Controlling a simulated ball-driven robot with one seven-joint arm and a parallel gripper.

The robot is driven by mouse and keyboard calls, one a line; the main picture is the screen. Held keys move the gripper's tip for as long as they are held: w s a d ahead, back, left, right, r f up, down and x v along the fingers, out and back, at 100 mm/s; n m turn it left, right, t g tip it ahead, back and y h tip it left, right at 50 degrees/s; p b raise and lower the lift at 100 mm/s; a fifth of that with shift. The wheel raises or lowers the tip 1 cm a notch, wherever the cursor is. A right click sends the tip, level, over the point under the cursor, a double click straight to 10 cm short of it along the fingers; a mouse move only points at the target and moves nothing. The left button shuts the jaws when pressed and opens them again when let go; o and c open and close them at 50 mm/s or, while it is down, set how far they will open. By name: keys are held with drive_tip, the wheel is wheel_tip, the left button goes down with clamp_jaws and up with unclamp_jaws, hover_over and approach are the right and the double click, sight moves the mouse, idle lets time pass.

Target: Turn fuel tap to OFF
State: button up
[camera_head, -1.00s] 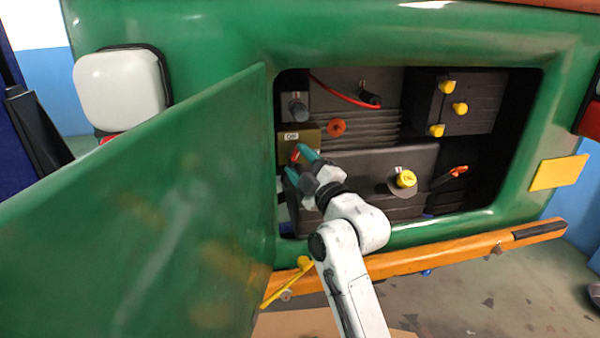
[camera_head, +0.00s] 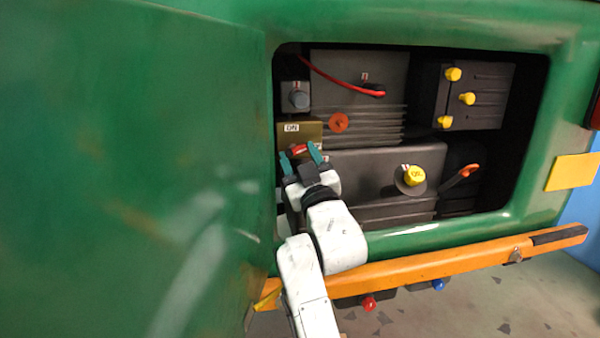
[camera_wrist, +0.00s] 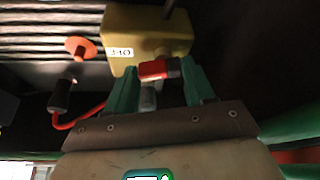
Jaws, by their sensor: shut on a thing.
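The fuel tap is a brass-coloured block (camera_head: 312,132) with a small white label (camera_head: 291,127) and a red lever (camera_head: 299,149), at the left of the open engine bay. The label's lettering is too small to read surely. My gripper (camera_head: 300,155), with green fingers, is shut on the red lever from the front, one finger on each side. In the wrist view the brass block (camera_wrist: 150,32) is seen upside down, and the red lever (camera_wrist: 158,68) sits between the fingertips (camera_wrist: 163,76). The lever's far side is hidden.
The open green door (camera_head: 130,170) fills the left, close to my arm. An orange bumper (camera_head: 430,268) runs below the bay. A grey knob (camera_head: 299,98), an orange-red knob (camera_head: 338,122), a yellow oil cap (camera_head: 414,176) and a red cable (camera_head: 335,80) are nearby.

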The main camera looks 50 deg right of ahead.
drive_tip(key=shift+f+m+b, duration=0.2)
drive_tip(key=shift+m+b, duration=0.15)
drive_tip(key=shift+m, duration=0.05)
drive_tip(key=o, duration=1)
drive_tip(key=shift+r, duration=0.1)
drive_tip(key=shift+o, duration=0.2)
drive_tip(key=s+a, duration=0.6)
drive_tip(key=s, duration=0.5)
drive_tip(key=shift+s+a+f+b, duration=0.15)
drive_tip(key=shift+s+f+b, duration=0.1)
drive_tip(key=shift+b, duration=0.2)
